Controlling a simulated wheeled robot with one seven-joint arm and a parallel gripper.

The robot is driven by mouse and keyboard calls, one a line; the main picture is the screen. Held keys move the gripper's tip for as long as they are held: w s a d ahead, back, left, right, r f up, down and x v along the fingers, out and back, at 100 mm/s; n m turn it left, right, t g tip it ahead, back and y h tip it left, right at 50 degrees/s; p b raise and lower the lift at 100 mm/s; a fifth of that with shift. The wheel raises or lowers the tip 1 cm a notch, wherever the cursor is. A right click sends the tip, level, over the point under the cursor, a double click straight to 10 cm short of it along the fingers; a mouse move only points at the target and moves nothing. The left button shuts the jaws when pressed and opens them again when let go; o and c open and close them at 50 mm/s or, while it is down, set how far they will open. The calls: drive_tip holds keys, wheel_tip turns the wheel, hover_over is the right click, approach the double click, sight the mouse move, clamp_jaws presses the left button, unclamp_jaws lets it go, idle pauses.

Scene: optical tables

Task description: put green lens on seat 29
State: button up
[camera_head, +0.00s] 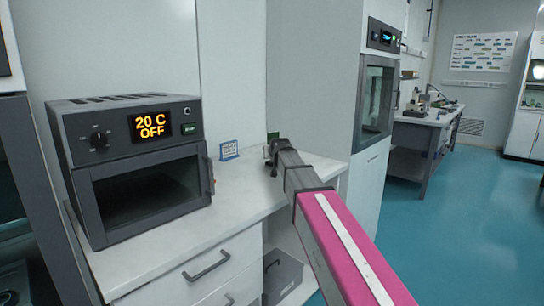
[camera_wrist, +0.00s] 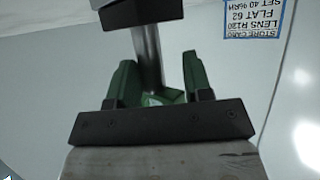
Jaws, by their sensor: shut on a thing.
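My gripper (camera_wrist: 158,85) is shut on a green-mounted piece, which I take to be the green lens (camera_wrist: 172,95). A grey metal post (camera_wrist: 147,50) runs from between the jaws to a dark block (camera_wrist: 140,12) at the top of the wrist view. The jaws hide much of the mount, and I cannot clearly tell its glass. In the head view my gripper (camera_head: 270,152) is at the far end of my arm, by the back of the white counter. A small dark green patch (camera_head: 272,137) shows just above it. Seat 29 cannot be made out.
A grey oven (camera_head: 135,160) reading "20 C OFF" stands on the counter (camera_head: 185,240) at left. A blue-edged store card (camera_head: 229,150) stands behind, also in the wrist view (camera_wrist: 254,18). A tall cabinet (camera_head: 315,75) is right of my gripper. Blue floor (camera_head: 450,220) is open at right.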

drive_tip(key=shift+f, duration=0.2)
drive_tip(key=o, duration=1.3)
drive_tip(key=shift+f, duration=0.1)
drive_tip(key=shift+c, duration=0.2)
